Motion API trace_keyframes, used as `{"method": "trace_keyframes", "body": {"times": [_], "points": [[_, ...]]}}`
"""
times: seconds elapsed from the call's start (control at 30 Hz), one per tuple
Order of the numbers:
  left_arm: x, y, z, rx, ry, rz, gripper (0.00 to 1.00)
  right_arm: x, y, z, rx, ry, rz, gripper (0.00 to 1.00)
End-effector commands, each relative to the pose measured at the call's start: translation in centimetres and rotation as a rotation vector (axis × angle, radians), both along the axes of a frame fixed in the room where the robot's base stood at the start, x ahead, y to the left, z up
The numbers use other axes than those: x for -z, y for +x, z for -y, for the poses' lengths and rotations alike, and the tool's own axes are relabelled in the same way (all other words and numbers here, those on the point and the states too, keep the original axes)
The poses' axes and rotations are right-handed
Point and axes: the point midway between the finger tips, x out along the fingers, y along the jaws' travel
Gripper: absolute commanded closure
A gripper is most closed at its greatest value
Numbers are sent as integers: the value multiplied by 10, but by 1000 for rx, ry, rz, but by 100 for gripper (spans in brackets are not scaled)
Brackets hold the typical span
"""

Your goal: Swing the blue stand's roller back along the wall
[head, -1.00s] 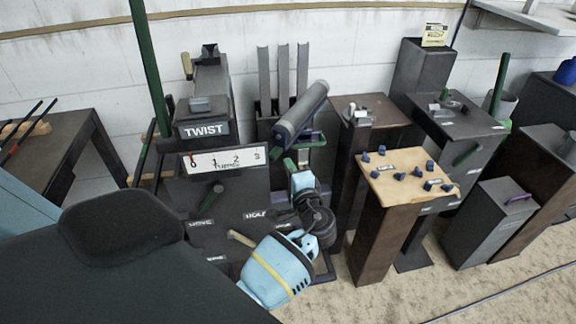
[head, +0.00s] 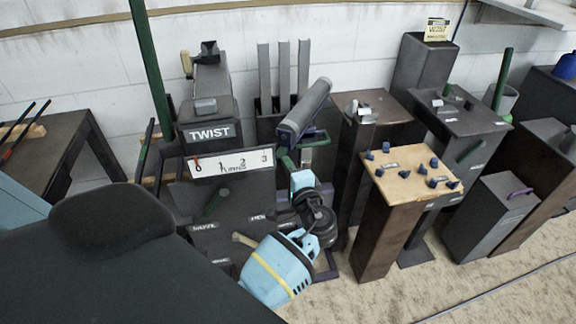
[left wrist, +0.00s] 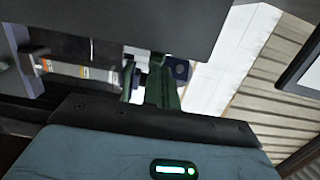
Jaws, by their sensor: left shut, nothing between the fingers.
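The grey roller (head: 303,112) slants up to the right in front of the white wall, in a dark blue fork. The fork belongs to the dark blue stand (head: 316,139), whose lower part is largely hidden behind my left arm. A green piece (head: 286,162) sits just below the roller's near end; a green piece also shows in the left wrist view (left wrist: 162,85), just ahead of the gripper body. My left gripper (head: 292,168) is shut and empty beside that green piece; I cannot tell whether they touch. My right gripper is out of view.
A dark stand marked TWIST (head: 209,133) is left of the roller, with a numbered panel (head: 231,163) below. Three grey upright channels (head: 283,75) stand behind the roller. A pedestal with blue pegs on a wooden top (head: 405,172) is to the right.

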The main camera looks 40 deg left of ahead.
Motion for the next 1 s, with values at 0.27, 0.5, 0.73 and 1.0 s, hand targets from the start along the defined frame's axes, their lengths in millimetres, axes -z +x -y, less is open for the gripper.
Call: {"method": "trace_keyframes", "body": {"times": [0.27,0.5,0.73,1.0], "points": [[-1,-7,-21,-3,2,1,100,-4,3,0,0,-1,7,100],[0,-10,-30,-1,0,0,100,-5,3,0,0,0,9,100],[0,-10,-30,-1,0,0,100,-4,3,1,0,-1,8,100],[0,-8,-34,-1,0,0,100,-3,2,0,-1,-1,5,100]]}}
